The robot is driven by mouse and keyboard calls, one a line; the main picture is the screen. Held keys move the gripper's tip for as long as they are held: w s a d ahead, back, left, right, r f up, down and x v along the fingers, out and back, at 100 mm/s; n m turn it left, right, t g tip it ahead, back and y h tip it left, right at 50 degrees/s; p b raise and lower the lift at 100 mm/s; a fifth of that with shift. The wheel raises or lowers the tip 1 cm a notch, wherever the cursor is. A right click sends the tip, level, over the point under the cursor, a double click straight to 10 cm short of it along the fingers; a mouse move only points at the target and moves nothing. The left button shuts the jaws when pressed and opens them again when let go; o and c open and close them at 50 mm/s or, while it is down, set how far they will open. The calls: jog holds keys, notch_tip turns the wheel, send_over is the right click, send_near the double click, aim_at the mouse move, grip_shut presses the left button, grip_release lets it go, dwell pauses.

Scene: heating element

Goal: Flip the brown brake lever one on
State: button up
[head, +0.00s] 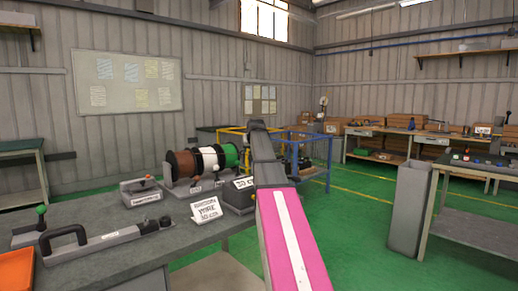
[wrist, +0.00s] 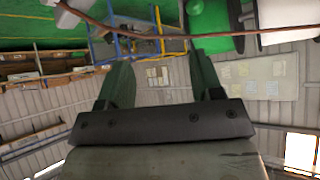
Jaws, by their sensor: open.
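A brown wire spool (head: 181,163) sits on the left of a rack at the back of the grey workbench, beside a white spool (head: 208,158) and a green spool (head: 231,154). Small labelled parts (head: 195,188) show at the foot of the rack. Which of them is the brown brake lever, and its position, I cannot tell. My gripper (wrist: 160,65) is open and empty in the wrist view, its two dark green fingers apart. In that view the green spool (wrist: 208,18) and white spool (wrist: 288,14) show beyond the fingers. My gripper cannot be made out in the head view.
A brown strand (wrist: 130,37) crosses the top of the wrist view. A box with a brownish knob (head: 140,191), a black-handled tool (head: 100,240) and a random wire sign (head: 206,210) stand on the bench. A blue and yellow frame (head: 310,152) stands behind my arm.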

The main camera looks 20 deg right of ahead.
jog(key=shift+d+r+t, duration=0.15)
jog(key=shift+d+r, duration=0.05)
jog(key=shift+d, duration=0.4)
jog(key=shift+d+r+t, duration=0.15)
jog(key=shift+d, duration=0.45)
jog(key=shift+m, duration=0.3)
jog(key=m+g+y, duration=0.2)
jog(key=m+g, duration=0.2)
jog(key=g, duration=0.5)
send_over(197, 182)
jog(key=w+d, duration=0.1)
jog(key=d, duration=0.1)
jog(key=f, duration=0.2)
jog(key=shift+a+f, duration=0.2)
jog(key=shift+f, duration=0.2)
jog(key=shift+s+a, duration=0.1)
jog(key=shift+a, duration=0.25)
jog(key=f, duration=1)
jog(key=shift+a+f, duration=0.3)
jog(key=shift+f, duration=0.1)
jog(key=shift+c, duration=0.3)
